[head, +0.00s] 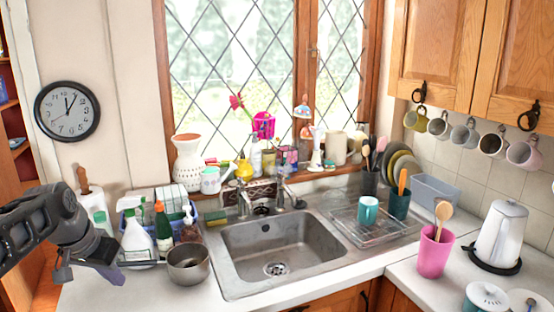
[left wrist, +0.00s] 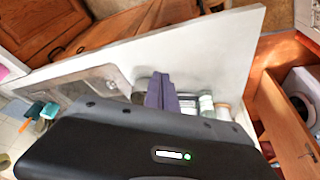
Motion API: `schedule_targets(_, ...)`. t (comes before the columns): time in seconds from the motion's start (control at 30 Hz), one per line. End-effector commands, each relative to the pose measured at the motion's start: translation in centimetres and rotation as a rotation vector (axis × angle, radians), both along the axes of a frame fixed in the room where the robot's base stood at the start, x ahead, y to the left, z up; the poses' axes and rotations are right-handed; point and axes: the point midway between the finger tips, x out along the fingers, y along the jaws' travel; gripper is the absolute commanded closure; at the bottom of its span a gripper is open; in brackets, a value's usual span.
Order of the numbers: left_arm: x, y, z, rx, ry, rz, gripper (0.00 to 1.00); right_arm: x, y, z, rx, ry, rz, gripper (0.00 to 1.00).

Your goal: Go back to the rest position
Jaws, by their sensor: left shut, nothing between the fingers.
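My left gripper (head: 108,274) comes in from the left in the head view, over the left end of the worktop. Its purple-grey fingers are together and hold nothing; they also show in the left wrist view (left wrist: 162,92). The fingertips appear close to the handle end of a small metal saucepan (head: 188,264), and I cannot tell the exact gap. My right gripper is not in view.
The sink (head: 285,245) lies in the middle. Bottles, including a white one (head: 137,240), stand behind the saucepan. A drying rack (head: 375,238), pink cup (head: 434,254) and white kettle (head: 502,235) are to the right. A wall clock (head: 67,111) hangs left.

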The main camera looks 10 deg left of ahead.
Motion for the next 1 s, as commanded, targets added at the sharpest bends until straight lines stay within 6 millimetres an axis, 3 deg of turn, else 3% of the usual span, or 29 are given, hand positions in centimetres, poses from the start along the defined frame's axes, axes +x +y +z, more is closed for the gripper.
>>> schedule_targets(0.23,1.8,-2.5,-5.2,-0.042,0.02,-0.014,1.0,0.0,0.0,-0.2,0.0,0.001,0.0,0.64)
schedule_targets(0.37,2.7,-4.7,-9.3,-0.074,0.037,-0.022,1.0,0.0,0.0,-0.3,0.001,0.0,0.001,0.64)
schedule_targets(0.47,3.2,-7.0,-13.2,-0.104,0.052,-0.027,1.0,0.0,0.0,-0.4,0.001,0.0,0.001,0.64)
schedule_targets(0.63,2.5,-13.0,-22.6,-0.178,0.102,-0.029,1.0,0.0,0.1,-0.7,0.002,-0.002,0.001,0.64)
schedule_targets(0.77,-0.5,-19.0,-30.8,-0.244,0.157,-0.017,1.0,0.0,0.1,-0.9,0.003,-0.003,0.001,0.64)
schedule_targets(0.83,-3.0,-22.1,-34.8,-0.276,0.19,-0.004,1.0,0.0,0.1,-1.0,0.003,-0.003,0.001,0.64)
schedule_targets(1.0,-11.5,-28.7,-42.6,-0.332,0.28,0.04,1.0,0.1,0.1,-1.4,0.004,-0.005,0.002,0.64)
